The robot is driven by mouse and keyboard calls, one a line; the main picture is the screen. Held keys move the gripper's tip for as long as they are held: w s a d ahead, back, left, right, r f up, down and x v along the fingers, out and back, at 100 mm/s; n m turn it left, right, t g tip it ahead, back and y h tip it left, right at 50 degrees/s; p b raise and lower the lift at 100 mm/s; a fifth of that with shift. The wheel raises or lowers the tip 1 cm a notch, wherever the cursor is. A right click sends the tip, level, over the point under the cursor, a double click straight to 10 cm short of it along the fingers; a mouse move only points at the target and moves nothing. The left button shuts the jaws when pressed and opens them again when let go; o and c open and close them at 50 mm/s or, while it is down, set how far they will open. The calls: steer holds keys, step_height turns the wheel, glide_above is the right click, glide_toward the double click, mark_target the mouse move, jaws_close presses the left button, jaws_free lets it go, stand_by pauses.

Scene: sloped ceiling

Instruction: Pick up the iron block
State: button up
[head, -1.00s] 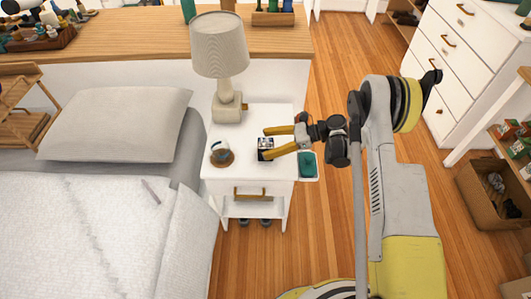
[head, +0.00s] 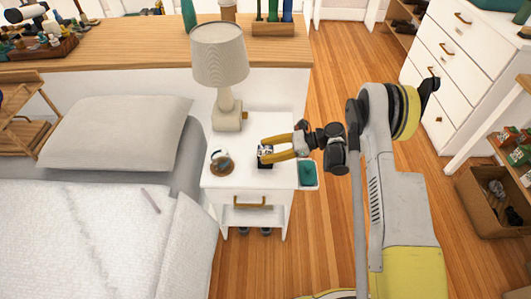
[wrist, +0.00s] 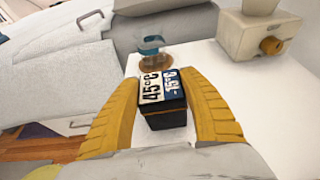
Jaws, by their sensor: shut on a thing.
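A small dark block with a white and blue label on top is on the white nightstand (head: 245,180). I take it to be the iron block (wrist: 163,112); its label reads "45°C" and "-15°C" in the wrist view. In the head view the block (head: 265,160) sits near the middle of the nightstand top. My gripper (head: 268,150) reaches in from the right with its yellow fingers closed on the block. In the wrist view the two fingers (wrist: 163,118) stand at its left and right sides. Whether the block touches the nightstand is unclear.
A glass on a brown coaster (head: 222,163) stands left of the block. A lamp (head: 222,90) stands behind it. A teal thing on a white tray (head: 307,173) is at the nightstand's right edge. A bed (head: 90,220) adjoins on the left.

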mark_target(265, 151)
step_height(265, 151, up, 4)
steer(key=shift+r+p, duration=0.1)
steer(key=shift+p, duration=0.9)
steer(key=w+d+r+p, duration=0.3)
steer(key=w+d+r, duration=0.3)
steer(key=w, duration=0.4)
steer(key=shift+d+r+p, duration=0.15)
steer(key=shift+d+p, duration=0.05)
steer(key=shift+p, duration=0.2)
steer(key=shift+s+a, duration=0.1)
